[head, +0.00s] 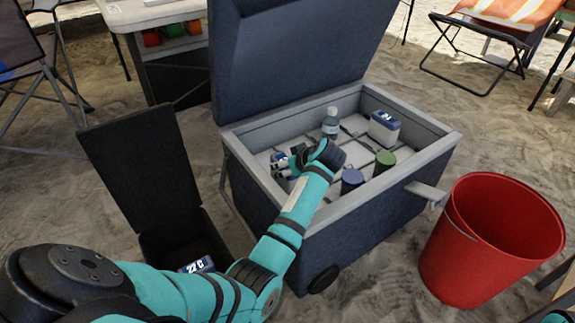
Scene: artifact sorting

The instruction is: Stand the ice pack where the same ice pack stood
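A white block with a blue, marked top, which looks like an ice pack (384,128), stands in the back right of the open cooler (349,213). A blue-and-white item reading "22 C" (197,265) lies in the dark open box (122,168) at left, partly hidden by my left arm. My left gripper (283,162) is inside the cooler's left part, over the grid of compartments. Its fingers are small and partly hidden, and I cannot tell whether they hold anything. My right gripper is out of view.
A clear bottle (330,122), a purple-capped canister (352,180) and a green-capped canister (384,162) stand in the cooler. Its raised lid (285,50) blocks the back. A red bucket (470,265) stands at right on the sand. Folding chairs and a table are behind.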

